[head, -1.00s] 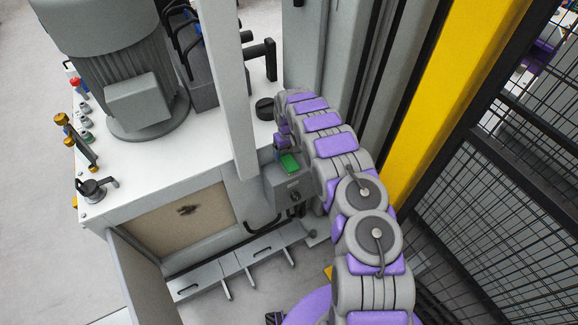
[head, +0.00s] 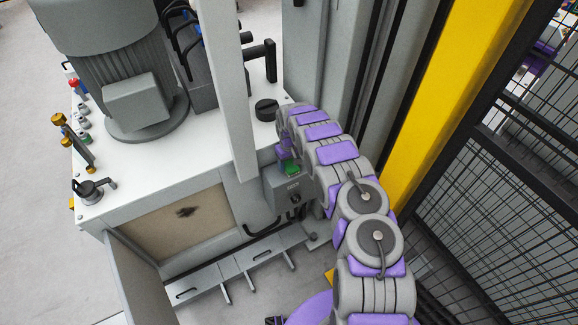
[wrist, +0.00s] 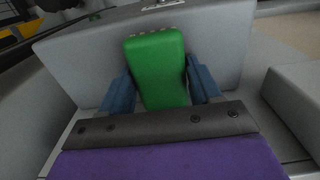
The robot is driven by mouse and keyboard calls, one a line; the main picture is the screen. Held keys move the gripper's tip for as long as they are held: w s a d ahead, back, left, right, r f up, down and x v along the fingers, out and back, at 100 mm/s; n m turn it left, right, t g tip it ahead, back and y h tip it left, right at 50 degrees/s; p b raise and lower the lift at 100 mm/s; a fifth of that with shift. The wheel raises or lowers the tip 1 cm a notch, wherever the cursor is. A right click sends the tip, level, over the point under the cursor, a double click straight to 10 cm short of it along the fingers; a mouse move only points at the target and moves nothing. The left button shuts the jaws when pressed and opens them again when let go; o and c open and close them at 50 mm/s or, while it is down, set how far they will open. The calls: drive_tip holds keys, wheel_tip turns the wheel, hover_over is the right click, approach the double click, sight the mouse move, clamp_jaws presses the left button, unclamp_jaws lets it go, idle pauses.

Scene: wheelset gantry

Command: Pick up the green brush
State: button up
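The green brush (wrist: 157,65) shows in the wrist view as a rounded green block with small pale bits along its far edge. It stands between the two blue fingers of my gripper (wrist: 163,88), one on each side and very close to it. My gripper looks open around it; contact with the fingers is hard to judge. The near end of the brush is hidden behind my gripper's dark edge. In the head view the green brush (head: 292,169) shows just below my gripper (head: 285,155), at a small grey box (head: 290,190) on the machine's side.
A white-topped cabinet (head: 150,165) with a grey motor (head: 125,75) stands at the left. A pale upright post (head: 227,90) rises close to my gripper's left. A yellow column (head: 430,100) and black mesh fence (head: 500,200) stand at the right.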

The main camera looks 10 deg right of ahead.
sight(290, 164)
drive_tip(key=c, duration=0.6)
drive_tip(key=shift+r+p, duration=0.7)
drive_tip(key=shift+r, duration=1.15)
drive_tip(key=shift+c, duration=0.2)
drive_tip(key=shift+s+r, duration=0.1)
drive_tip(key=shift+s, duration=0.2)
drive_tip(key=s+r+p, duration=0.1)
drive_tip(key=s+p, duration=0.2)
drive_tip(key=s, duration=1.2)
drive_tip(key=shift+s+p, duration=0.2)
drive_tip(key=shift+p, duration=0.1)
drive_tip(key=shift+a+r, duration=0.1)
